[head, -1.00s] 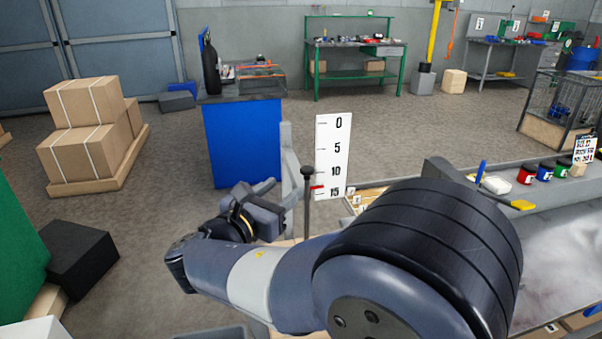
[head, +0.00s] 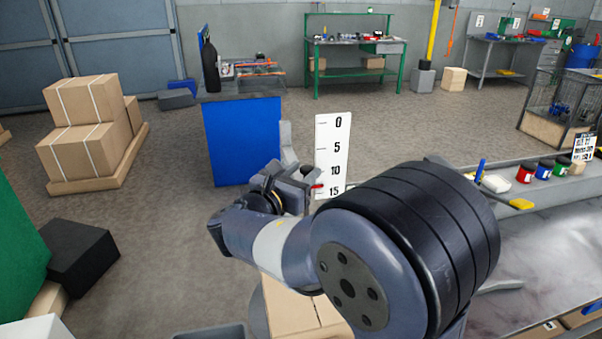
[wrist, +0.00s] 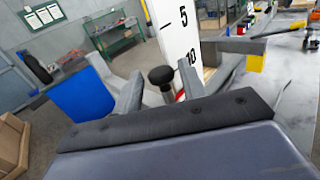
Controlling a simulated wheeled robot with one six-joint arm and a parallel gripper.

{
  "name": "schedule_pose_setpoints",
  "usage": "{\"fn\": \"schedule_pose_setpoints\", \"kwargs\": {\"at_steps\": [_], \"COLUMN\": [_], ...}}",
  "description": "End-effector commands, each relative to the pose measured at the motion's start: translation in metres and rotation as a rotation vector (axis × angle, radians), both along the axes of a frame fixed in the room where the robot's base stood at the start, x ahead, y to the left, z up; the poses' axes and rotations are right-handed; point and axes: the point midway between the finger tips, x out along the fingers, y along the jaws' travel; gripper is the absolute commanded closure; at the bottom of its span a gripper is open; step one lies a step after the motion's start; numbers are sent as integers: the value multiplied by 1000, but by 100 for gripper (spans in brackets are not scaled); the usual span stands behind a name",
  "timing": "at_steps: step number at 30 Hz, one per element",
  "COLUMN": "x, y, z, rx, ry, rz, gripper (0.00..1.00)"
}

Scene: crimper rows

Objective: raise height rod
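The height rod (wrist: 166,90) stands upright with a round black knob on top, in the middle of the wrist view. In the head view only a bit near its knob may show; my arm hides the rest. A white scale board (head: 333,150) marked 0, 5, 10 and 15 stands just beside it. A red pointer (head: 317,186) is near the 15 mark. My gripper (wrist: 163,92) is open, with one finger on each side of the rod in the wrist view. I cannot tell whether either finger touches it.
A workbench (head: 555,232) with coloured jars and a yellow-handled tool runs along the right. A blue cabinet (head: 242,143) stands behind the gripper to the left. Stacked cartons (head: 90,140) on a pallet and a black box (head: 80,258) are on the left floor.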

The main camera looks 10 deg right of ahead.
Motion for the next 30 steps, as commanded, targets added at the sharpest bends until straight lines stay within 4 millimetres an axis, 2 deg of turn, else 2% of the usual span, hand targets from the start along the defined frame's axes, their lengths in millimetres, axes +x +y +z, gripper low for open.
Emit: {"fn": "schedule_pose_setpoints", "kwargs": {"at_steps": [2, 14, 23, 26, 30], "x": [0, 0, 0, 0, 0], "y": [0, 0, 0, 0, 0], "z": [0, 0, 3, 13, 36], "rx": [0, 0, 1, 0, 1], "ry": [0, 0, -1, -1, -3], "rz": [0, 0, 0, 0, 0], "gripper": [68, 100, 100, 100, 100]}}
